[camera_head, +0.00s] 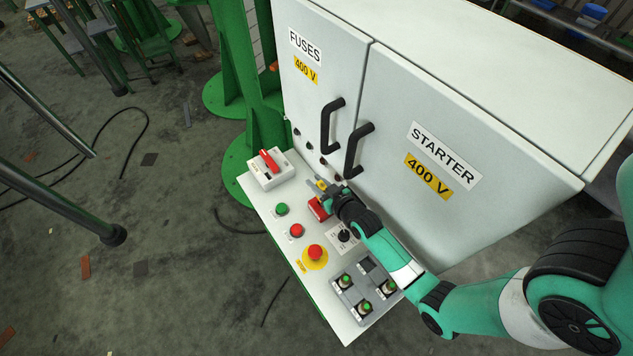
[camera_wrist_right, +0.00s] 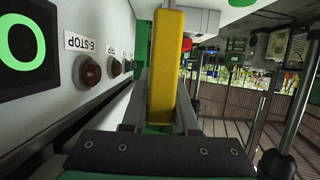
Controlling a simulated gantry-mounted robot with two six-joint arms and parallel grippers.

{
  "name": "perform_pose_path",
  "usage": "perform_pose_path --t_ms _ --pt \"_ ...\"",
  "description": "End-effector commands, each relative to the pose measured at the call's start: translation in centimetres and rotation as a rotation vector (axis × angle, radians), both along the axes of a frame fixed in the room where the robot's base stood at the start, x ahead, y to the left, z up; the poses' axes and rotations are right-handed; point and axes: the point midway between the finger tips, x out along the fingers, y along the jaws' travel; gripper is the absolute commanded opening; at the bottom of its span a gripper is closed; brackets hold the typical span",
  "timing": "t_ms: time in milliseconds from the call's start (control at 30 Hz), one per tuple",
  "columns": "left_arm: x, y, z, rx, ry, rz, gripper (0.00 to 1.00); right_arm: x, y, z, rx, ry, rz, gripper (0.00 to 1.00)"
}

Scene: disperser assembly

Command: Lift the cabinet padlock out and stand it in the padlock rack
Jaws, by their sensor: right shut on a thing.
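The padlock has a yellow body (camera_wrist_right: 167,70) that fills the middle of the right wrist view, with its grey shackle (camera_wrist_right: 168,4) at the top edge. My right gripper (camera_wrist_right: 160,105) is shut on the body, one finger on each side. In the head view the yellow padlock (camera_head: 321,184) is small, at the tip of my right gripper (camera_head: 331,191), above the console by the cabinet doors. A red block (camera_head: 317,209) sits on the console just below the gripper, partly covered; I cannot tell if it is the padlock rack. My left gripper is out of view.
The console carries a red-handled switch (camera_head: 268,163), green button (camera_head: 281,209), red button (camera_head: 296,230), emergency stop (camera_head: 315,253) and a grey tray (camera_head: 384,309) with several green-topped pieces. The cabinet's black handles (camera_head: 356,151) stand out close behind the gripper.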

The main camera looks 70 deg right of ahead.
Motion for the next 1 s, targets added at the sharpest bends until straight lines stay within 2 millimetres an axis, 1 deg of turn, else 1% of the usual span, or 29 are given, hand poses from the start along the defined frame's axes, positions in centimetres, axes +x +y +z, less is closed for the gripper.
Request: perform_pose_path --t_ms 1000 --pt "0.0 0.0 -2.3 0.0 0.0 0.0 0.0 0.0 0.0 -2.6 -0.001 -0.001 0.0 0.0"
